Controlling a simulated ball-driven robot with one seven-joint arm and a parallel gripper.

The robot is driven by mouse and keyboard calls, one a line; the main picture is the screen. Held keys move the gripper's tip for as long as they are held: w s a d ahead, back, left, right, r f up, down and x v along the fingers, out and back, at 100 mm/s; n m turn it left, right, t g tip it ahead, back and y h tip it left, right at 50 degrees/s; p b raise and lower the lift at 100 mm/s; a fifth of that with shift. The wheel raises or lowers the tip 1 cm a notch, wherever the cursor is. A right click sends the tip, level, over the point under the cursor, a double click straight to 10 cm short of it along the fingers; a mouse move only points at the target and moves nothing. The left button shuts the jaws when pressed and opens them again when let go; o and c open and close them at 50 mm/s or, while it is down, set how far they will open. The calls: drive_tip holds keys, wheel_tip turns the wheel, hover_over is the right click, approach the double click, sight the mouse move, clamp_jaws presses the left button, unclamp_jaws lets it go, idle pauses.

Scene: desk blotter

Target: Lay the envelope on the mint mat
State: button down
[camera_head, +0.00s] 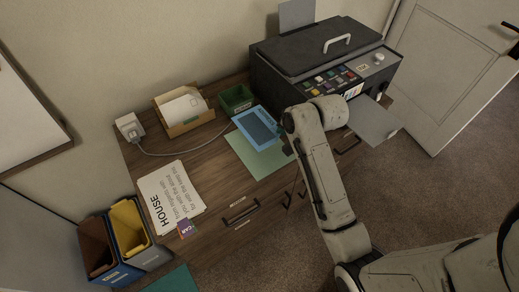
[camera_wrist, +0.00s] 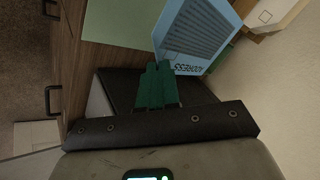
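The blue envelope (camera_head: 257,128) is over the upper part of the mint mat (camera_head: 262,163), reaching past its far edge towards a small green box. In the wrist view the envelope (camera_wrist: 197,32), with printed lines and lettering, slants up from the fingertips, and the mat (camera_wrist: 118,20) lies to its left. My gripper's green fingers (camera_wrist: 157,72) are close together at the envelope's near corner and look shut on it. In the head view my gripper (camera_head: 287,149) is mostly hidden by my arm. The gap between envelope and mat cannot be judged.
A green box (camera_head: 236,100) and a tray of paper (camera_head: 184,122) stand behind the mat. A dark printer (camera_head: 318,65) is at the back right. Printed sheets (camera_head: 170,192) lie at the left, and a cable crosses the desk.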

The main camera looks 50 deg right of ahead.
wheel_tip(320, 180, down, 10)
drive_tip(key=shift+f+b, duration=0.1)
drive_tip(key=shift+b, duration=0.2)
drive_tip(key=shift+f, duration=0.15)
drive_tip(key=c, duration=1.7)
unclamp_jaws()
drive_tip(key=shift+o, duration=0.2)
